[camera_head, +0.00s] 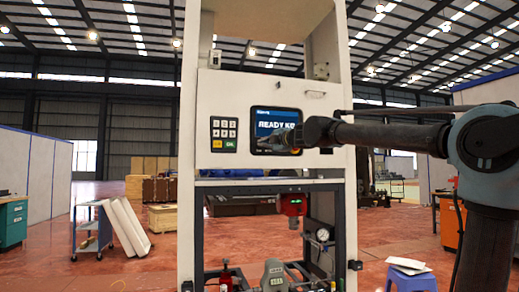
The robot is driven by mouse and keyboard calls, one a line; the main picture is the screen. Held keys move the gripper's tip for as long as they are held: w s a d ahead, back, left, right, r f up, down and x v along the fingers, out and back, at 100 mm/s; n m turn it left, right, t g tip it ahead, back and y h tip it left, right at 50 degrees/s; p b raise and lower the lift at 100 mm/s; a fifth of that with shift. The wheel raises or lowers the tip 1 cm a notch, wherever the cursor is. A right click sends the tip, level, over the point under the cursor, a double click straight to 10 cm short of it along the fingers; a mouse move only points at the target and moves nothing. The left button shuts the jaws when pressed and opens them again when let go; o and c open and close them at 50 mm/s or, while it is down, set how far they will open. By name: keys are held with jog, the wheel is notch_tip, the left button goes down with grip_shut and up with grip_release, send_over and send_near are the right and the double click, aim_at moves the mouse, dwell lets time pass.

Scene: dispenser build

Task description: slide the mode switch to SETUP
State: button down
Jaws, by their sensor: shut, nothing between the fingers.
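The white dispenser cabinet (265,88) stands upright in front of me. Its front panel carries a dark keypad (223,134) and a blue display (276,118) reading "READY" with more text cut off. I cannot make out a mode switch or a SETUP label for certain at this size. A small box (215,58) sits at the panel's top left edge. My gripper (262,145) is shut and empty, in front of the lower part of the display, and hides some of it. I cannot tell whether it touches the panel.
Below are an open frame with a red device (293,205), a gauge (323,234) and a grey meter (274,273). A blue cart (93,232) stands left and a stool (410,277) right. Red floor between is mostly free.

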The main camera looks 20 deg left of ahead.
jog(key=shift+s+a+r+n, duration=0.1)
jog(key=shift+s+a+n, duration=0.25)
jog(key=shift+a, duration=0.25)
jog(key=shift+w, duration=0.1)
jog(key=x, duration=0.9)
jog(key=shift+w+a, duration=0.15)
jog(key=shift+a, duration=0.2)
jog(key=shift+w+d, duration=0.6)
jog(key=shift+d, duration=0.25)
jog(key=shift+w+d, duration=0.5)
jog(key=shift+d, duration=0.3)
